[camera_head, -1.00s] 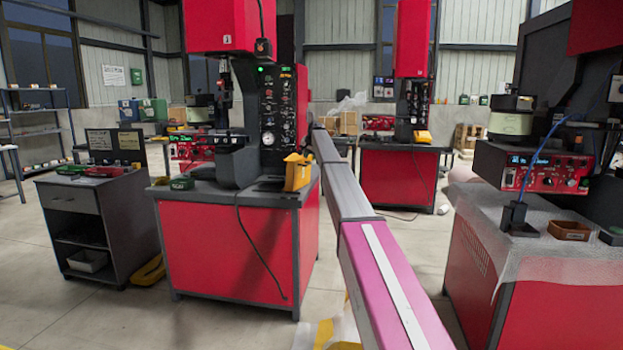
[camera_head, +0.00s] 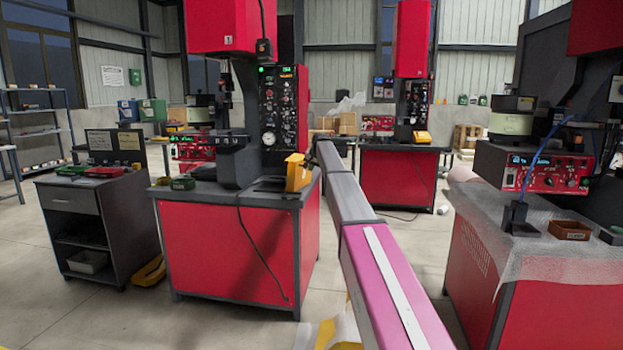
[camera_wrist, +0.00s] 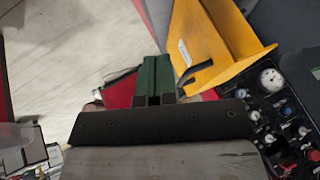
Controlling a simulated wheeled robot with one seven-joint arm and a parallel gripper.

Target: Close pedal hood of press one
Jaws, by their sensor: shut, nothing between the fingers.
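Press one (camera_head: 285,115), red with a dark control panel, stands left of centre in the head view, with a "1" label on its head. A yellow pedal hood (camera_head: 298,174) stands at the right front corner of its table, a part of it raised. In the wrist view the yellow hood (camera_wrist: 212,40) fills the upper right, its wide face tilted. My gripper (camera_wrist: 153,68) is shut and empty, its green fingers just left of the hood; I cannot tell if they touch it. In the head view my arm's far end hides the gripper beside the hood.
The press table (camera_head: 232,240) has a cable hanging over its front. Its control panel with a gauge (camera_wrist: 270,80) is close at right in the wrist view. A dark cabinet (camera_head: 100,225) stands left, and another red machine (camera_head: 545,175) right.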

